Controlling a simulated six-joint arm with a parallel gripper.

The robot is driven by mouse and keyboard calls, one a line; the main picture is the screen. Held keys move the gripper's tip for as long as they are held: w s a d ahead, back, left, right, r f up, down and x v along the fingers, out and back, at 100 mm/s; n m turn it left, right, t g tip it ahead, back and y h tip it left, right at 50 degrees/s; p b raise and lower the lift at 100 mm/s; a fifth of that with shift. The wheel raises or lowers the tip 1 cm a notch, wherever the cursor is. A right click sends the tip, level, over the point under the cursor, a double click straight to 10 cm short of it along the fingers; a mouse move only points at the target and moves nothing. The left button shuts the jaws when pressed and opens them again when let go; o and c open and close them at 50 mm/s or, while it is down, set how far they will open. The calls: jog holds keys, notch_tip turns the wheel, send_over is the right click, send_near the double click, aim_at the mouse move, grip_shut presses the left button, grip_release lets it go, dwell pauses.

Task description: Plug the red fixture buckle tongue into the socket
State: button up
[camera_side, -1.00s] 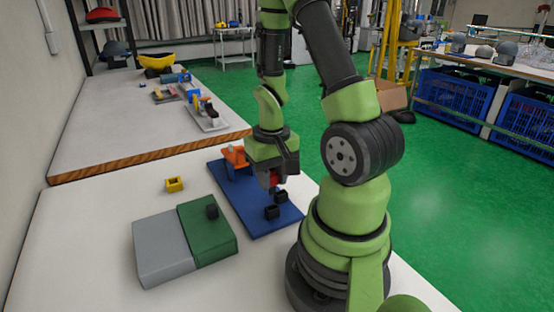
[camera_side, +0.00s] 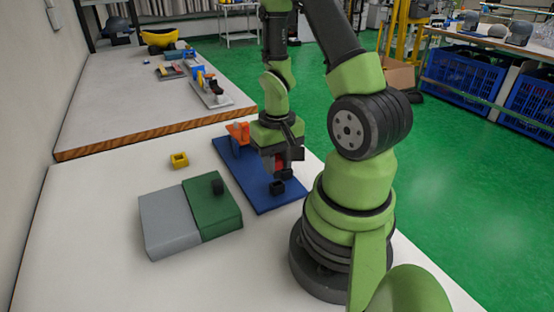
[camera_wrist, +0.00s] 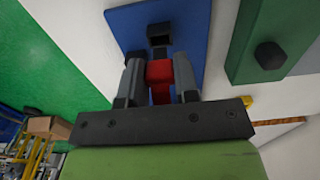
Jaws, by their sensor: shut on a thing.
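My gripper (camera_wrist: 159,72) is shut on the red buckle tongue (camera_wrist: 160,80), which sits between the two grey fingers in the wrist view. In the side view the red tongue (camera_side: 280,166) shows partly between the dark fingers. The black socket (camera_side: 277,187) stands on the blue board (camera_side: 262,205), just in front of the gripper. In the wrist view the socket (camera_wrist: 158,33) has a dark opening and lies just beyond the red tongue. The tongue's far end is not clear, so I cannot tell whether it touches the socket.
An orange fixture (camera_side: 238,133) stands at the board's far end. Left of the board are a green block (camera_side: 211,207) with a black knob, a grey block (camera_side: 168,223) and a small yellow hollow block (camera_side: 179,160). The white table is clear around them.

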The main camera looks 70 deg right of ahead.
aim_at(277, 169)
jog(key=shift+f, duration=0.4)
jog(key=shift+f, duration=1.15)
jog(key=shift+f, duration=0.25)
jog(key=o, duration=0.8)
notch_tip(277, 169, up, 10)
jog(key=shift+f, duration=0.1)
dwell(0.6)
